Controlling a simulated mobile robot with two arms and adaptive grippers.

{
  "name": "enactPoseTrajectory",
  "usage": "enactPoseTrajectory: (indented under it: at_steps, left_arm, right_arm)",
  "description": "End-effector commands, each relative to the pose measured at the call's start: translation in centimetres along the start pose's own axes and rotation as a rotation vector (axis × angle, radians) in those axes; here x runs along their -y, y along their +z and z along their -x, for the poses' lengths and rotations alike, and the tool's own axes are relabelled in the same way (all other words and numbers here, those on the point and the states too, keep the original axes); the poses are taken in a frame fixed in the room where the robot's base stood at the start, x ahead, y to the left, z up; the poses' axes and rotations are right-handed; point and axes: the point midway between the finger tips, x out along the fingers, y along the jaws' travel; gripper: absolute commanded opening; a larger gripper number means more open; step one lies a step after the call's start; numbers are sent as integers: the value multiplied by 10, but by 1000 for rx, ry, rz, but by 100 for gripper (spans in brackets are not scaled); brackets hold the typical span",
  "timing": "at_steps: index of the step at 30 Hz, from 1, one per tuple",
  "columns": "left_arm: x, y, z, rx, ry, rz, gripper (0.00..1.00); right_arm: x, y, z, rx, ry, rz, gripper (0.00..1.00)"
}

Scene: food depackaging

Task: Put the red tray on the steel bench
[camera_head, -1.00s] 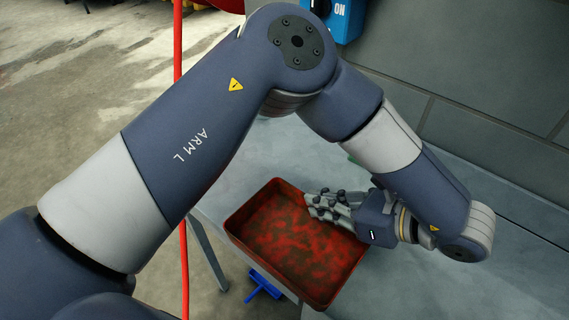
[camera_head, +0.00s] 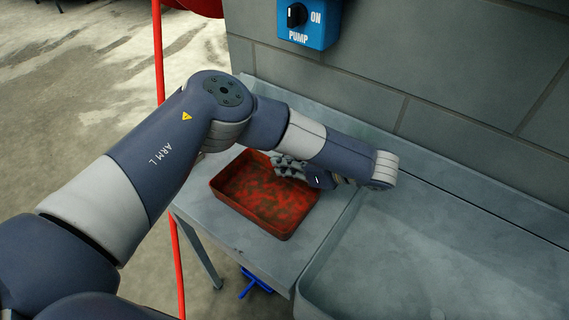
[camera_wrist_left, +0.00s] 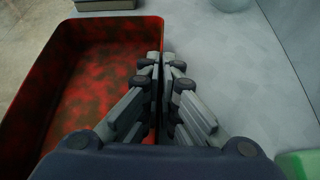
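The red tray (camera_head: 240,209), mottled dark inside, is over the left part of the steel bench (camera_head: 285,255) and looks level. I cannot tell for sure whether its underside touches the bench. My left gripper (camera_head: 285,165) is at the tray's far right side. In the left wrist view the tray (camera_wrist_left: 90,85) lies left of the fingers, and the left gripper's fingers (camera_wrist_left: 160,65) are closed together on its side wall. The tray looks empty. My right gripper is in neither view.
A sink basin (camera_head: 420,270) is right of the tray. A wall with a blue pump switch (camera_head: 308,22) stands behind the bench. A red pipe (camera_head: 160,80) runs down at left. A green thing (camera_wrist_left: 298,165) shows in the left wrist view.

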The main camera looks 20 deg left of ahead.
Motion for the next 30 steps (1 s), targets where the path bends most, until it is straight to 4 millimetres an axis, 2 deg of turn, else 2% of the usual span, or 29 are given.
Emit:
enactPoseTrajectory:
  at_steps: [12,13,15,16,27,30]
  left_arm:
    - [1,-8,-4,1,-1,0,0]
    - [1,-8,-4,0,-1,1,4]
    - [1,-7,-3,0,-1,0,20]
    - [1,-7,-3,0,-1,0,25]
    - [0,-5,-2,0,-1,1,25]
    - [2,-6,7,1,-6,1,25]
  right_arm:
    - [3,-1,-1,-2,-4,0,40]
    - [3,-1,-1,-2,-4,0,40]
    - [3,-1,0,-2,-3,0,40]
    - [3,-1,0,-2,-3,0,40]
    - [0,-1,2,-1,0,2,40]
    - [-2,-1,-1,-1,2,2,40]
